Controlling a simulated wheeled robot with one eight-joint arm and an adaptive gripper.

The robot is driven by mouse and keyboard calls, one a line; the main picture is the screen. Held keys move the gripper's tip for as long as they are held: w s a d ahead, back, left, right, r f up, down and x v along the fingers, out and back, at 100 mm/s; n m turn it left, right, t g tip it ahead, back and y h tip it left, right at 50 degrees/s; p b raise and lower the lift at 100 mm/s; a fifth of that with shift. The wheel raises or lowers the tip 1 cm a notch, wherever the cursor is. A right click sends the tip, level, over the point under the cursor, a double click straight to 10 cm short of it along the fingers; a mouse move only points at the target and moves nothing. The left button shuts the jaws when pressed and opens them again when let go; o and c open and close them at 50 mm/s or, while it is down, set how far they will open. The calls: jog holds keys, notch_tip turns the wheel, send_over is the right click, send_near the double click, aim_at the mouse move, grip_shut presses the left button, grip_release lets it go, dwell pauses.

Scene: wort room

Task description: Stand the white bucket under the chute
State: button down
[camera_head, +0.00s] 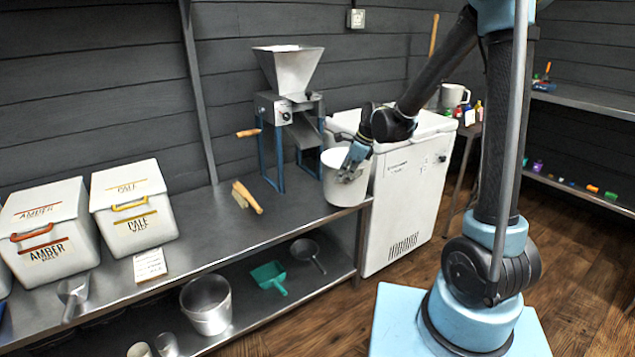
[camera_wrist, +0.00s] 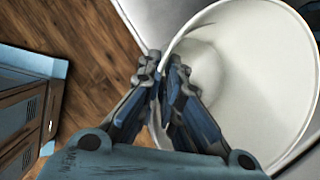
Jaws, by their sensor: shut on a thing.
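The white bucket (camera_head: 345,185) is upright and empty at the right end of the steel bench, in front of the chute. In the wrist view the bucket (camera_wrist: 250,75) fills the right side. My gripper (camera_head: 357,152) is shut on its near rim, and the wrist view shows my gripper's fingers (camera_wrist: 168,78) closed over the wall. The metal chute (camera_head: 307,132) slopes down from the grain mill (camera_head: 288,85). The bucket's base looks at bench height by the bench's right edge; I cannot tell whether it touches.
A wooden-handled brush (camera_head: 246,197) lies left of the mill's blue legs. AMBER (camera_head: 45,235) and PALE (camera_head: 133,207) bins stand at the left. A white chest freezer (camera_head: 408,190) stands right of the bench.

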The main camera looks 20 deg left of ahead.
jog(key=w+a+f, duration=0.1)
jog(key=a+f, duration=0.2)
jog(key=a, duration=0.7)
jog(key=shift+w+a+f, duration=0.15)
jog(key=shift+a+f, duration=0.1)
jog(key=shift+a, duration=0.05)
jog(key=c, duration=1.8)
grip_release()
jog(key=shift+o, duration=0.2)
jog(key=v, duration=1.2)
jog(key=shift+d, duration=0.1)
